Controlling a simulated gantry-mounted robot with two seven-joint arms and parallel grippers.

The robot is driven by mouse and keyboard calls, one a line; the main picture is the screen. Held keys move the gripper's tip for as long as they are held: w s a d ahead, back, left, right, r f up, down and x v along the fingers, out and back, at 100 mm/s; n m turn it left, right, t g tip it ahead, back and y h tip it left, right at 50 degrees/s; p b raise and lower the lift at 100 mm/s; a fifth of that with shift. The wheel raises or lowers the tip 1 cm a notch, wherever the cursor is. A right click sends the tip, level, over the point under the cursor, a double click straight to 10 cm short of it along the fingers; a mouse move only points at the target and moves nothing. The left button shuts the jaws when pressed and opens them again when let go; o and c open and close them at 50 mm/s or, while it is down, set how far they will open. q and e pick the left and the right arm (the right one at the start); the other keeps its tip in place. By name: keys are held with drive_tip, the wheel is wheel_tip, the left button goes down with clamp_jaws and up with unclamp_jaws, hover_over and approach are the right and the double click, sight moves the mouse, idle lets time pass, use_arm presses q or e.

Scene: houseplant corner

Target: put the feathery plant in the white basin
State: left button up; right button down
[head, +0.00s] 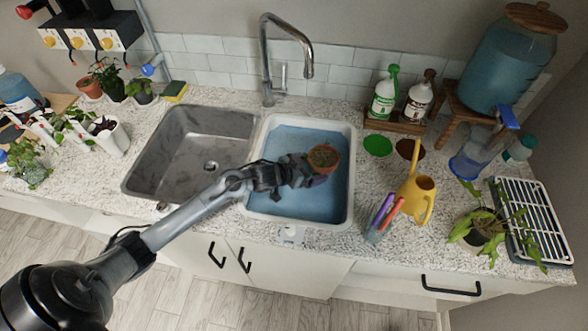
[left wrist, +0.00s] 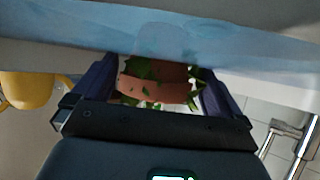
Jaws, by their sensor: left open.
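A small terracotta pot (head: 325,157) with green foliage is over the right part of the white basin (head: 352,180), inside its rim outline in the head view. It seems to be the feathery plant, though its leaf shape is hard to make out. The basin's inside is blue. My left gripper (head: 312,168) is open, with the pot between its fingers. In the left wrist view the pot (left wrist: 155,90) and its green leaves show between the two fingers. I cannot tell whether the pot rests on the basin floor. My right gripper is not in view.
A steel sink (head: 165,185) lies left of the basin, with a tap (head: 266,60) behind. A yellow watering can (head: 418,195), a cup of pens (head: 378,222) and a drying rack (head: 535,215) stand to the right. Several potted plants are at the left.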

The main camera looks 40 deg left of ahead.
use_arm(q)
drive_tip(key=p+v, duration=0.1)
drive_tip(key=v, duration=0.7)
drive_tip(key=shift+s, duration=0.25)
drive_tip(key=shift+r, duration=0.2)
